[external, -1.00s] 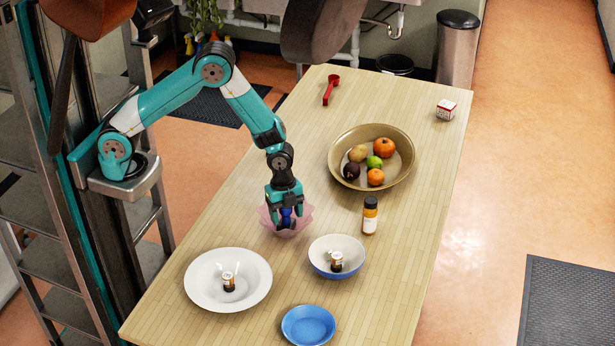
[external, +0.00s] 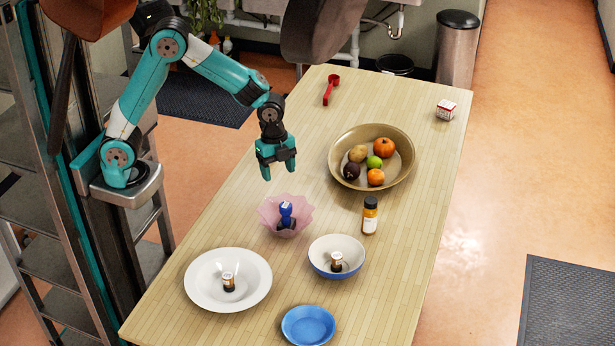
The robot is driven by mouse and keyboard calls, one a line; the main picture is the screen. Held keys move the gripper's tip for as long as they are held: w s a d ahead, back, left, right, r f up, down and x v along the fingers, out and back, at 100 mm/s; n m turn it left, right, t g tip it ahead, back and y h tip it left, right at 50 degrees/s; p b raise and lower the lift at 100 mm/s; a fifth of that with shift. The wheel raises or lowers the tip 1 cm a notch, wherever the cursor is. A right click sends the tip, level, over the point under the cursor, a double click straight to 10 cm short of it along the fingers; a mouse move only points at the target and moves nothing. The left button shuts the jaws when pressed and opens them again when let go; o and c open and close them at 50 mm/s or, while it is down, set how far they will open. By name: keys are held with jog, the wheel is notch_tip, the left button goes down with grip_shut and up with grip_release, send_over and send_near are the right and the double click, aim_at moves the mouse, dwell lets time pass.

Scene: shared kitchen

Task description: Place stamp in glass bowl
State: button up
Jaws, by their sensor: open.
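A stamp with a blue handle and dark base (external: 286,211) stands inside the pink translucent glass bowl (external: 304,217), which has a wavy rim. The bowl is near the left edge of the wooden table. My gripper (external: 279,173) is open and empty, pointing down above and slightly behind the bowl, clear of the stamp.
A brown bowl of fruit (external: 343,182) and an orange-brown bottle (external: 369,215) stand to the right. In front are a white plate (external: 252,265) and a blue-white bowl (external: 352,244), each holding a small jar, and a blue plate (external: 309,327). A red scoop (external: 329,92) lies at the back.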

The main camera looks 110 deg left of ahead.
jog(key=s+r+n+y, duration=0.2)
jog(key=s+r+n, duration=0.2)
jog(key=s+n, duration=0.3)
jog(key=s+r+n+g+y, duration=0.1)
jog(key=s+r+n+y, duration=0.2)
jog(key=s, duration=1.3)
notch_tip(320, 180, up, 2)
jog(key=a+n, duration=0.1)
jog(key=n, duration=0.4)
jog(key=shift+s, duration=0.35)
